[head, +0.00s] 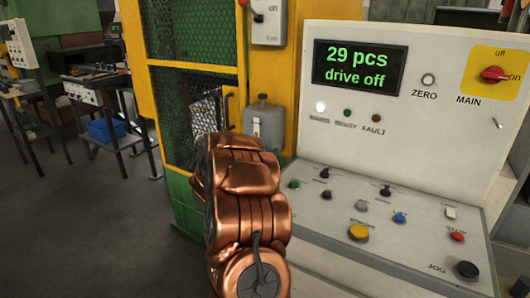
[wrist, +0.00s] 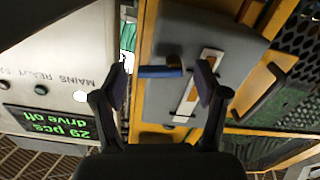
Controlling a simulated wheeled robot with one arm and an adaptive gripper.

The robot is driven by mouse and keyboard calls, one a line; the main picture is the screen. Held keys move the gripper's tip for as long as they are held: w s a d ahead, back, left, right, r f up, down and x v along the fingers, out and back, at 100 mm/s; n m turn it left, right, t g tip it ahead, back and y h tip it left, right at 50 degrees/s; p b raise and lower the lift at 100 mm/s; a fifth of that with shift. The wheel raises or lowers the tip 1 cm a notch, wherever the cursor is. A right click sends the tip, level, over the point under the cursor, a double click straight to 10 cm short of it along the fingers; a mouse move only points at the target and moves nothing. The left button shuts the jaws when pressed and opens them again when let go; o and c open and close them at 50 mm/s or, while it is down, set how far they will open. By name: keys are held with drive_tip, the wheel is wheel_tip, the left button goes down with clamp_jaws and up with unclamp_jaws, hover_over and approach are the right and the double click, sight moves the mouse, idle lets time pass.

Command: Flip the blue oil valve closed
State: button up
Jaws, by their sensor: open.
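The blue oil valve lever (wrist: 158,71) shows in the wrist view as a short blue bar lying across the picture, at the side of a grey box (wrist: 215,45) with a pale upright strip. My gripper (wrist: 160,84) is open, with one dark finger on either side of the blue lever in the picture. I cannot tell whether either finger touches it. A grey box (head: 263,122) shows just behind the arm there.
A control console (head: 420,150) with a screen reading "29 pcs drive off" stands at the right. A yellow-framed mesh guard (head: 193,100) is behind the arm. Benches and a blue bin (head: 106,130) stand at the left. The floor (head: 85,230) at front left is clear.

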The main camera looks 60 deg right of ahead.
drive_tip(key=shift+d, duration=0.25)
drive_tip(key=c, duration=1.2)
drive_tip(key=shift+o, duration=0.2)
drive_tip(key=m+b, duration=0.2)
drive_tip(key=m, duration=0.1)
drive_tip(key=shift+f, duration=0.2)
drive_tip(key=o, duration=1.2)
drive_tip(key=shift+c, duration=0.2)
